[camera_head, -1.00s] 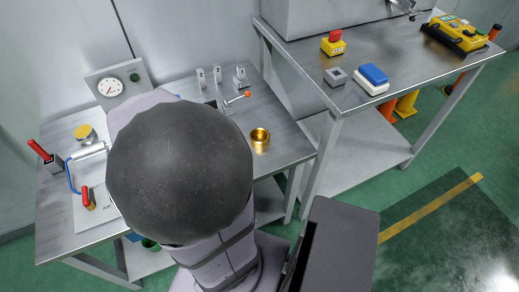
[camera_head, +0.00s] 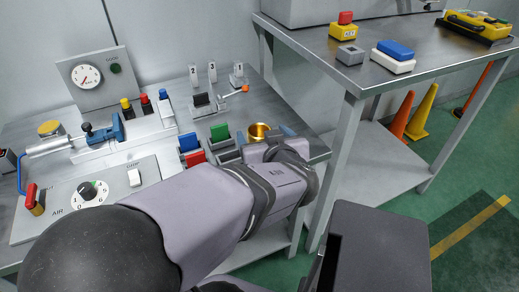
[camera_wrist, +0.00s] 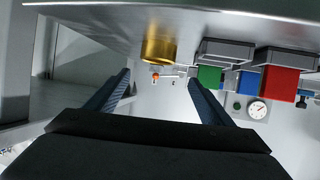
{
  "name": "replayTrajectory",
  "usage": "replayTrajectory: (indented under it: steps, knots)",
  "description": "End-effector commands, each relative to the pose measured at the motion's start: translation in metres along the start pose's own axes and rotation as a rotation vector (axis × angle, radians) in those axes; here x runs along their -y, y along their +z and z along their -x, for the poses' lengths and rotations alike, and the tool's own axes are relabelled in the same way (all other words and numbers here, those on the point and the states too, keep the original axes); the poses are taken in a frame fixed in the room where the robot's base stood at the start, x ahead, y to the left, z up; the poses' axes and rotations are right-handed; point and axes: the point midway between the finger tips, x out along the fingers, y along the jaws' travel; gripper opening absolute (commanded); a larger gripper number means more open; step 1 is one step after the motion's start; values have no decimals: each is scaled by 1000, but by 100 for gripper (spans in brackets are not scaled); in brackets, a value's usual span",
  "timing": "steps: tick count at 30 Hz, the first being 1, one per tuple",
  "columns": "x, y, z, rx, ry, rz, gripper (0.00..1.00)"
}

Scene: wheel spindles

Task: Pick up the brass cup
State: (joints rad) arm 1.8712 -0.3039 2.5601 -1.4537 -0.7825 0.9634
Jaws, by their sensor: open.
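The brass cup (camera_head: 258,131) stands upright on the grey metal bench near its right end, its rim open upward. In the wrist view, which looks upside down, the cup (camera_wrist: 158,48) lies beyond the fingertips, roughly midway between them. My gripper (camera_wrist: 160,80) is open, with two dark ribbed fingers apart and nothing between them. In the head view my wrist covers the bench just in front of the cup and hides part of the gripper. I cannot tell exactly how far the fingertips are from the cup.
Green (camera_head: 220,133), blue (camera_head: 188,142) and red (camera_head: 194,157) blocks sit left of the cup. Behind them stand a lever with an orange knob (camera_head: 245,88) and numbered posts (camera_head: 212,72). A higher table (camera_head: 330,65) stands to the right. A dial gauge (camera_head: 87,76) is at back left.

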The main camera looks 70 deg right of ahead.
Motion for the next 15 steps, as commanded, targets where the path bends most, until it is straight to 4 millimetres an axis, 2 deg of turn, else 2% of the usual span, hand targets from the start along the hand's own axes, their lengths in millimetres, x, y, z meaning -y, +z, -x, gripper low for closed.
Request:
replayTrajectory:
  steps: [1, 4, 10, 15]
  knots:
    - [-5, 10, 1, -2, 4, -9, 75]
    - [-7, 14, 5, -3, 0, -19, 75]
    - [-7, 14, 6, -2, -4, -22, 75]
    - [-6, 13, -4, -3, -6, -24, 75]
